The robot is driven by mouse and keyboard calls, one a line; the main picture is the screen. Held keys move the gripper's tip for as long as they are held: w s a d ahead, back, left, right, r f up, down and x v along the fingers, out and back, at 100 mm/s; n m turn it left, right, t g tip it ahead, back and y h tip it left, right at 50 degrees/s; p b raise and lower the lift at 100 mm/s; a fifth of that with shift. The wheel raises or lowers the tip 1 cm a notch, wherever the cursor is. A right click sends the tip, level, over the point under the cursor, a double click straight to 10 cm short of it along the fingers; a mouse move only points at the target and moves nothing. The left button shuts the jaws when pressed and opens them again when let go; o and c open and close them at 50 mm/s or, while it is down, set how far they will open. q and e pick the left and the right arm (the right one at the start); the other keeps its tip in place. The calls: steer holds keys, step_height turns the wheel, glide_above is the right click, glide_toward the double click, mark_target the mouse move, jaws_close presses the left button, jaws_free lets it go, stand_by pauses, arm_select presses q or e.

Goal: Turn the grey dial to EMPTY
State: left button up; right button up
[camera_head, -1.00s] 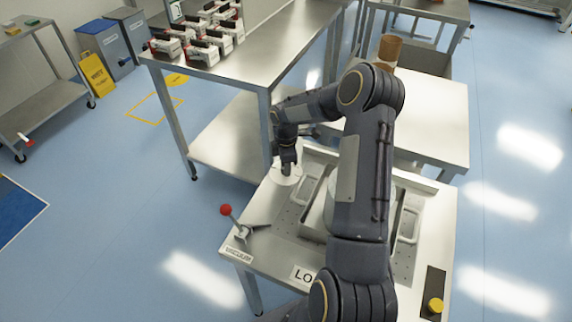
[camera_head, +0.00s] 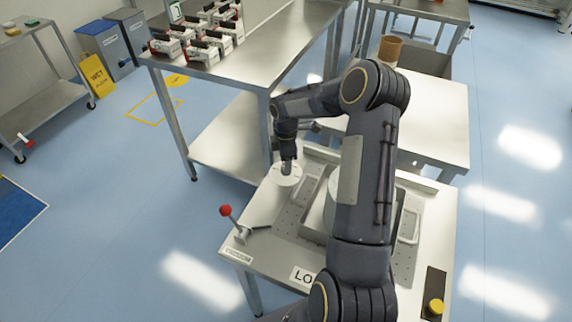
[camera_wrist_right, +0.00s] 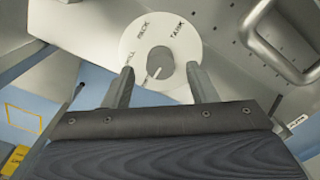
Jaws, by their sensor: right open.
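The grey dial (camera_wrist_right: 160,62) sits at the centre of a white lettered disc (camera_wrist_right: 188,52) in the right wrist view. Its pale pointer line slants to the lower left. The letters are partly readable, with TANK at the upper right; I cannot make out EMPTY. My right gripper (camera_wrist_right: 161,70) is open, with one fingertip on either side of the dial and visible gaps between. In the head view the right gripper (camera_head: 287,164) points down over the white disc (camera_head: 283,176), and the dial is hidden there. My left gripper is not in view.
The disc is on a steel machine top (camera_head: 262,205). A red-ball lever (camera_head: 226,211) stands left of it, and a metal handle (camera_wrist_right: 262,40) lies right of the disc. A yellow button (camera_head: 435,306) is at the front right. A steel table (camera_head: 275,45) stands behind.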

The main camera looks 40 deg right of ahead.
step_height(320, 180, up, 6)
steer(key=shift+f, duration=0.25)
steer(key=shift+f, duration=0.1)
stand_by(0.4)
